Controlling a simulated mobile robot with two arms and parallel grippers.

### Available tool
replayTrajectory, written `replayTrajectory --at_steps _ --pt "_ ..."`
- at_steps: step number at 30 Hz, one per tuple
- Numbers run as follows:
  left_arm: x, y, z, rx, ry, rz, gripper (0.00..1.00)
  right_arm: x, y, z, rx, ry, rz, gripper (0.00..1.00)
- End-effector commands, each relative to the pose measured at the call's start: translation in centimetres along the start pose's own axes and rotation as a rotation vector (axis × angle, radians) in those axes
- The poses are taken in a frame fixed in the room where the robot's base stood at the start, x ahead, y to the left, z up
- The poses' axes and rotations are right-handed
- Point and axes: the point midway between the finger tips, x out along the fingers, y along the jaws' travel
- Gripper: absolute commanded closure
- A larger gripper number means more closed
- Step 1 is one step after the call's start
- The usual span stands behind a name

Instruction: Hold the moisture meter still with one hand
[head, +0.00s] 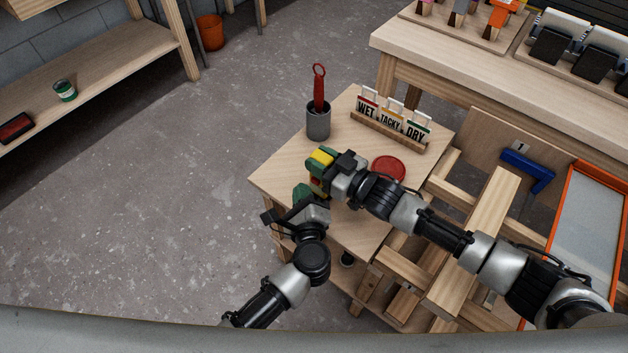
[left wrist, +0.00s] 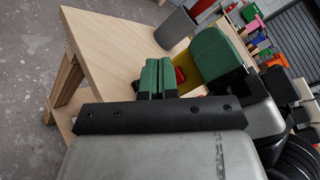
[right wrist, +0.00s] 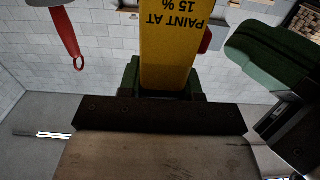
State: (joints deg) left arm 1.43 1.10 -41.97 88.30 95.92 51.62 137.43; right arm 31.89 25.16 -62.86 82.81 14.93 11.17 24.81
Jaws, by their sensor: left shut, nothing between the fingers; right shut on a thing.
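The moisture meter (head: 320,157) is a yellow body held above the small wooden table. In the right wrist view its yellow face (right wrist: 167,45) reads "PAINT AT 15 %", upside down in the picture. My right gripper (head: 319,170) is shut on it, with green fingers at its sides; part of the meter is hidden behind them. In the left wrist view only a strip of yellow (left wrist: 183,58) shows beside the right gripper's green finger. My left gripper (head: 302,192) is shut and empty, its green fingertips (left wrist: 158,76) together, just below the meter in the head view.
On the small table (head: 283,172) are a grey pot (head: 318,124) with a red tool (head: 319,90), a rack of WET, TACKY and DRY cards (head: 390,122), and a red disc (head: 388,168). Wooden battens (head: 478,240) lie to the right. The table's left corner is clear.

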Motion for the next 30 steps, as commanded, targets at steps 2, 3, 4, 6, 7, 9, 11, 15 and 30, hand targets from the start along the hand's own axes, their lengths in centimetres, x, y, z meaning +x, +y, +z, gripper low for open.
replayTrajectory --at_steps 2,3,4,6,7,9,11,15,30 --pt "0.0 0.0 0.0 0.0 0.0 0.0 1.0 0.0 0.0 0.01 0.0 0.0 0.0 0.95" --pt "0.0 0.0 0.0 0.0 0.0 0.0 1.0 0.0 0.0 0.01 0.0 0.0 0.0 0.95" --pt "0.0 0.0 0.0 0.0 0.0 0.0 1.0 0.0 0.0 0.01 0.0 0.0 0.0 0.95" --pt "0.0 0.0 0.0 0.0 0.0 0.0 1.0 0.0 0.0 0.01 0.0 0.0 0.0 0.95" --pt "0.0 0.0 0.0 0.0 0.0 0.0 1.0 0.0 0.0 0.01 0.0 0.0 0.0 0.95" --pt "0.0 -0.01 0.0 0.0 0.0 0.0 1.0 0.0 0.0 0.01 0.0 0.0 0.0 0.95" --pt "0.02 -0.02 -0.01 0.0 0.0 0.0 1.0 0.0 0.0 0.01 0.0 0.0 0.0 0.95" --pt "0.24 -0.2 -0.14 -0.001 -0.001 0.0 1.0 0.0 0.0 0.01 0.0 0.0 0.0 0.95" --pt "0.6 -0.48 -0.43 0.0 0.0 0.0 1.0 -0.01 0.0 0.01 0.0 0.0 0.0 0.95"
